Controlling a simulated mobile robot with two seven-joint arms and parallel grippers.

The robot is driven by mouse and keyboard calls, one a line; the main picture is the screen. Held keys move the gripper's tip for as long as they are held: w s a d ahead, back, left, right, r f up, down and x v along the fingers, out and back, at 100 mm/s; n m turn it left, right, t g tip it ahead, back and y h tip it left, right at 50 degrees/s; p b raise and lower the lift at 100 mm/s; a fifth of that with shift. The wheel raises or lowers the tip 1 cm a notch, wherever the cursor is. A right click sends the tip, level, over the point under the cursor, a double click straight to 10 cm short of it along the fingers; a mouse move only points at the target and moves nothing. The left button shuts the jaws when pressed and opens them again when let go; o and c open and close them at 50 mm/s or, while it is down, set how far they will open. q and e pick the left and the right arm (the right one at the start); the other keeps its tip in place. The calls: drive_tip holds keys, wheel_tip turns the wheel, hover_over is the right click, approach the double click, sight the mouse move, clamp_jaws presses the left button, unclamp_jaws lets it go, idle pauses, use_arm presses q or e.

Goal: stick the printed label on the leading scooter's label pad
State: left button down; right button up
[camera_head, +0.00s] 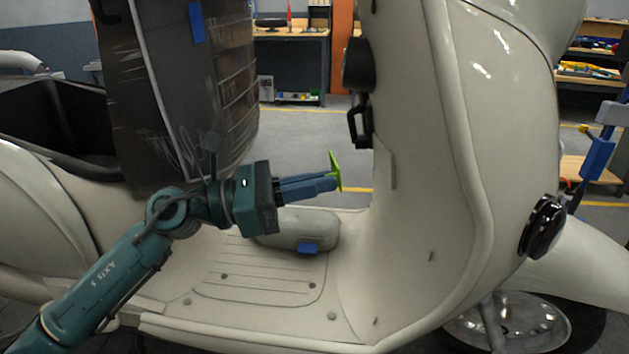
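A cream scooter (455,180) fills the view, with its front shield at the right and its flat footboard (260,270) low in the middle. My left gripper (331,184) reaches in from the left above the footboard, its blue fingers pointing right toward the inner face of the shield. The fingers are shut on a thin green piece (335,168), seen nearly edge-on and apart from the shield; it may be the label, but no print can be made out. I cannot identify the label pad for certain. My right gripper is not in view.
A rounded hump (305,228) with a small blue patch (308,248) sits under the gripper. Workbenches (290,60) stand behind. A blue-and-grey device (597,155) is at right.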

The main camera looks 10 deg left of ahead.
sight(338, 177)
use_arm(q)
drive_tip(key=shift+d+r+p, duration=0.3)
drive_tip(key=shift+d+p, duration=0.25)
drive_tip(key=shift+d, duration=0.1)
drive_tip(key=shift+p+x, duration=0.55)
drive_tip(key=shift+x, duration=0.35)
drive_tip(key=shift+w+d+p, duration=0.25)
drive_tip(key=shift+d+p, duration=0.1)
drive_tip(key=shift+d, duration=0.35)
drive_tip(key=shift+w+d+p, duration=0.2)
drive_tip(key=shift+d+p, duration=0.1)
drive_tip(key=shift+d, duration=0.35)
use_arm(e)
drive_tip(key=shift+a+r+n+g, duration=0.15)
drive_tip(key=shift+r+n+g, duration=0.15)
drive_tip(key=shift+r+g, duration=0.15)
use_arm(q)
drive_tip(key=shift+r+b, duration=0.1)
drive_tip(key=shift+b, duration=0.25)
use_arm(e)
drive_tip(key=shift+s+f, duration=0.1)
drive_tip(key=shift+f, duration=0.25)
use_arm(q)
drive_tip(key=shift+w+d+r, duration=0.1)
drive_tip(key=shift+d, duration=0.25)
idle(1.1)
drive_tip(key=c, duration=1.2)
unclamp_jaws()
drive_tip(key=shift+o, duration=0.2)
